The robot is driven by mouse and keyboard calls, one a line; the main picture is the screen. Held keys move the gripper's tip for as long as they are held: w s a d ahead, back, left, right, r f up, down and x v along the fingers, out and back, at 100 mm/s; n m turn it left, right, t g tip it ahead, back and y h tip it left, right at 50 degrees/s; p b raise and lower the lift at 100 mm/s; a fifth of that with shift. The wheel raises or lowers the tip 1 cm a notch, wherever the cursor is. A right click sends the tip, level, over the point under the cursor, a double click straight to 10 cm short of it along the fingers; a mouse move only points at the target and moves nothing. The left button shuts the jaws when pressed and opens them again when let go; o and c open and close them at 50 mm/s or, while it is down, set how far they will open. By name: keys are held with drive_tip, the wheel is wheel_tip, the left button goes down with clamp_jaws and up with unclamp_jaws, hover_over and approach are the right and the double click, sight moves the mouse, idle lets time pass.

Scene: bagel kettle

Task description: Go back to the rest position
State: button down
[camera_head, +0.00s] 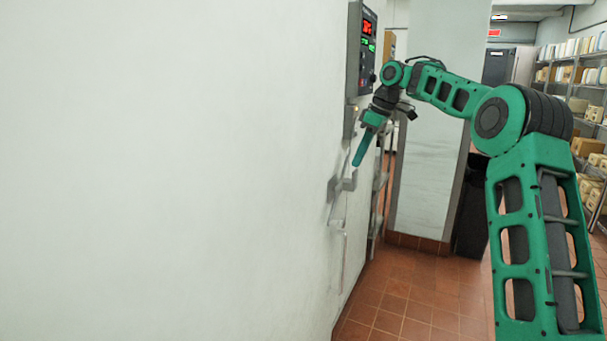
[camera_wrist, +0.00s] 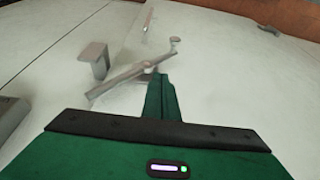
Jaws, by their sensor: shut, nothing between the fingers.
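My gripper (camera_head: 363,148) is at the end of my green arm, near the white wall on the left in the head view. Its fingers are shut together with nothing between them and point down. In the wrist view the shut gripper (camera_wrist: 160,92) shows in the lower middle. A grey metal lever fitting (camera_head: 343,184) on the wall is just below the fingertips. The fitting also shows in the wrist view (camera_wrist: 128,76), right by the fingertips. I cannot tell whether they touch.
A dark control panel (camera_head: 364,50) with red and green digits is on the wall above my gripper. A dark bin (camera_head: 471,205) stands by a pale pillar (camera_head: 430,120). Shelves (camera_head: 577,80) with boxes line the right. The tiled floor (camera_head: 420,295) is clear in front.

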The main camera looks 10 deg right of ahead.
drive_tip(key=s+d+f+m+h, duration=0.1)
drive_tip(key=s+f+m, duration=0.4)
drive_tip(key=s, duration=1.3)
drive_tip(key=s+d+f+m+g+h, duration=0.1)
drive_tip(key=s+d+f+m, duration=0.3)
drive_tip(key=s, duration=1.4)
drive_tip(key=s+d+f+m+g+h, duration=0.1)
drive_tip(key=s+f+m, duration=0.7)
drive_tip(key=s, duration=1)
drive_tip(key=shift+d+f, duration=0.6)
drive_tip(key=shift+d, duration=0.15)
drive_tip(key=shift+w+f, duration=0.25)
drive_tip(key=shift+w, duration=0.4)
